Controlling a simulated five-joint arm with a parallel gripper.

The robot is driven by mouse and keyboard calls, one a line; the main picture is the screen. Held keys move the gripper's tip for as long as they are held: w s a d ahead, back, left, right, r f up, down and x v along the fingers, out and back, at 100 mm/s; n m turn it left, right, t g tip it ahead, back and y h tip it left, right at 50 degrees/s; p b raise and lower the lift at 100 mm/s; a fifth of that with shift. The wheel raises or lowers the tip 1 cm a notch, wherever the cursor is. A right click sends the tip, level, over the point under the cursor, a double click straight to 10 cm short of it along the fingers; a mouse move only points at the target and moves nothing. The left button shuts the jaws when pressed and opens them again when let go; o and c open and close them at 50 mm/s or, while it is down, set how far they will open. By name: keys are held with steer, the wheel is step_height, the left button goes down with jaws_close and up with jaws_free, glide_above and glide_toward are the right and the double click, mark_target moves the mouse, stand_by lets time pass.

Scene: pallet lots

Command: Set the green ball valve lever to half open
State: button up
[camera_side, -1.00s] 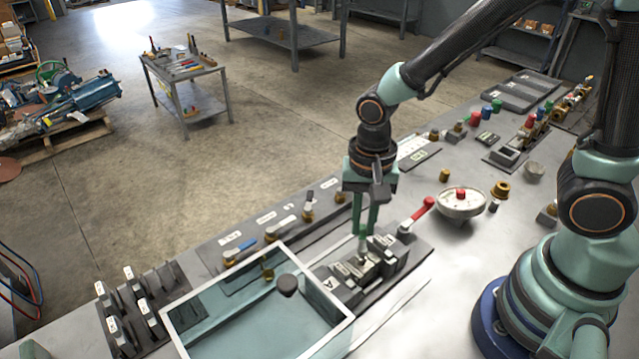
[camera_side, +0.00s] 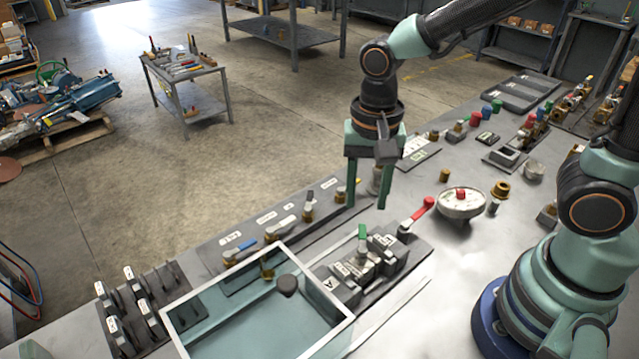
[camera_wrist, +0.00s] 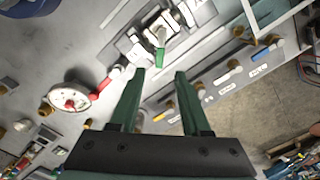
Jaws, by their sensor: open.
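The green ball valve lever (camera_side: 362,238) stands up from a grey valve block (camera_side: 372,262) with white labels. The lever also shows in the wrist view (camera_wrist: 160,57), just beyond and between my fingertips. Its exact angle against the labels is too small to read. My gripper (camera_side: 367,206) is open and empty, pointing down above the lever and apart from it. Both its fingers show in the wrist view (camera_wrist: 160,73), spread wide with nothing between them.
A glass-walled tank (camera_side: 322,290) stands close on the left. A row of small valves, one with a blue handle (camera_side: 240,252), lines the panel behind.

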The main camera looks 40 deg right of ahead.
step_height(320, 180, up, 6)
steer(key=shift+f, duration=0.1)
stand_by(0.4)
steer(key=d+r+n+t, duration=0.4)
steer(key=d+n+t, duration=0.1)
steer(key=d+n, duration=0.4)
steer(key=shift+s+d+r+t, duration=0.2)
steer(key=shift+d+r+t, duration=0.1)
steer(key=shift+d, duration=0.3)
